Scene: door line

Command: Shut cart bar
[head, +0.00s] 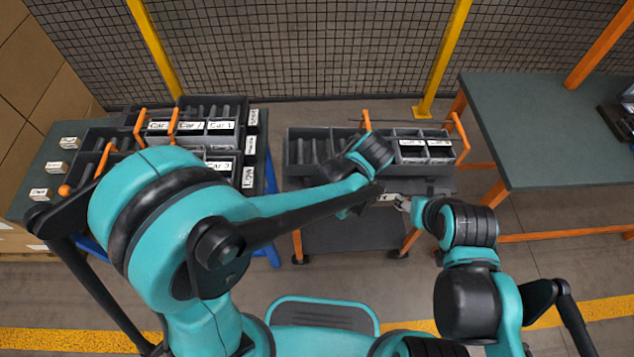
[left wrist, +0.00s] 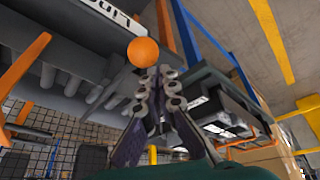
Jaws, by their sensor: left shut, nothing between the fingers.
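The cart (head: 300,135) stands in the middle of the head view, with a grey compartment tray on top and orange uprights at its ends. In the left wrist view, an orange ball knob (left wrist: 143,52) sits just beyond my left gripper (left wrist: 161,76), whose fingers are shut and empty. I cannot tell whether they touch the knob. The knob seems to be on the cart's bar, but my left arm hides that part in the head view. My right gripper (head: 403,203) is by the cart's front edge, near a white label; its jaw opening is too small to tell.
A blue-legged rack (head: 262,185) with labelled bins stands left of the cart, with another orange knob (head: 64,190) on it. A green-topped table (head: 540,120) is at the right. A mesh fence (head: 300,50) with yellow posts closes off the back. Floor shows between cart and table.

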